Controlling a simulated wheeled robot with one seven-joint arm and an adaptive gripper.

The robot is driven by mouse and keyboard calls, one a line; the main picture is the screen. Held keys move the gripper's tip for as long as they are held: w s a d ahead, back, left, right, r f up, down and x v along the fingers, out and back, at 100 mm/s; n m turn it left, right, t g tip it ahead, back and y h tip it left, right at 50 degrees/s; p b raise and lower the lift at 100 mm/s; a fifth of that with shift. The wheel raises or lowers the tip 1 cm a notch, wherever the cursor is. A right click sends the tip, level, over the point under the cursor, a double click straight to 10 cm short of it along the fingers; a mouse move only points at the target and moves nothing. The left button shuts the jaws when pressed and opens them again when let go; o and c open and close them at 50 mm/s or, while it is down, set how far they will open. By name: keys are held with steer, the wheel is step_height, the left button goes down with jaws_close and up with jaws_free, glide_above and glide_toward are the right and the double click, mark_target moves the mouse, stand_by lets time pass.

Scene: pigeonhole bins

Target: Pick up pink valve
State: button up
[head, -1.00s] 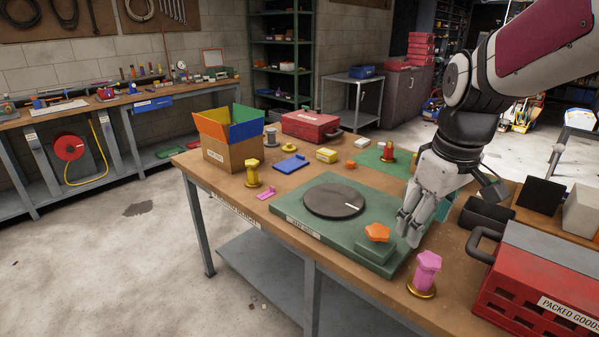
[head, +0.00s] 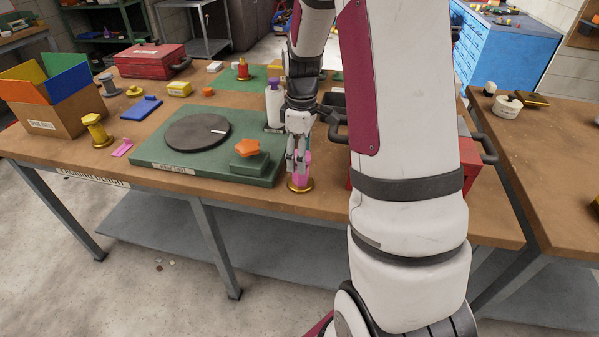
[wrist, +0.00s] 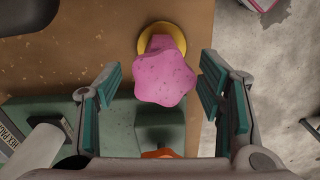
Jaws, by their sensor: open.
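The pink valve (wrist: 164,78) has a star-shaped pink top and a round gold base. In the wrist view it is upright between and slightly beyond the fingertips of my gripper (wrist: 163,85), which is open with a gap on both sides. In the head view the pink valve (head: 304,171) stands on the wooden bench near its front edge, and my gripper (head: 299,165) points down over it, hiding part of it. The gold base (head: 300,186) shows below the fingers.
A green board (head: 160,152) with a dark disc (head: 190,132) and an orange star-topped piece (head: 248,148) lies left of the valve. A red box (head: 470,177) stands to the right, partly behind my arm. A white bottle (head: 274,104) stands behind.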

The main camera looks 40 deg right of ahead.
steer(key=shift+a+f, duration=0.15)
steer(key=shift+f, duration=3.05)
jaws_close()
